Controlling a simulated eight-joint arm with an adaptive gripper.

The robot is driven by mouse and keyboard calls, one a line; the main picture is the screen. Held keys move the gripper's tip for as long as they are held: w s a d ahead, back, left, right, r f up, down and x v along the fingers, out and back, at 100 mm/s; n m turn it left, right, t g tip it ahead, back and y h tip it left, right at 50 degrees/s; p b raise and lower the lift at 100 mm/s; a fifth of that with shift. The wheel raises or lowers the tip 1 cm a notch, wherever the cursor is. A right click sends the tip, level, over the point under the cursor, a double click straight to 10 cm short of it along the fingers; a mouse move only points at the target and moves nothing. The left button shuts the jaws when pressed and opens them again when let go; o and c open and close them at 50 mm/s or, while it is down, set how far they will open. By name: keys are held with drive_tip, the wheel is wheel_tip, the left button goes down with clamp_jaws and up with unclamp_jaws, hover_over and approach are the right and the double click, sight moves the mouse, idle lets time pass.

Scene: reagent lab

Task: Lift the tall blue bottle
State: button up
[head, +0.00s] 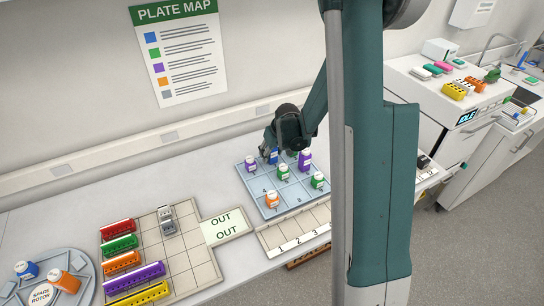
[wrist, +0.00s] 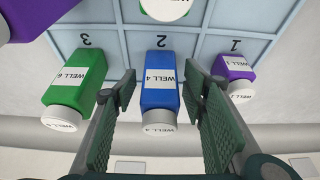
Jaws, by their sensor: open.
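The tall blue bottle (wrist: 159,78), labelled WELL 4 with a white cap, stands in the back middle square of the pale blue tray (wrist: 105,40). In the head view the blue bottle (head: 273,157) is partly hidden by my gripper (head: 284,150). In the wrist view my gripper (wrist: 160,92) is open, with one green ridged finger pad on each side of the bottle. Slim gaps seem to show between the pads and the bottle, and contact is not visible.
A green bottle (wrist: 77,82) and a purple bottle (wrist: 236,74) stand close to either finger. A spare rotor (head: 42,294) holds another blue bottle (head: 26,269). Colored racks (head: 121,262) stand left.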

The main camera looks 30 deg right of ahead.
drive_tip(key=c, duration=1)
drive_tip(key=shift+r, duration=0.15)
drive_tip(key=shift+r, duration=4.85)
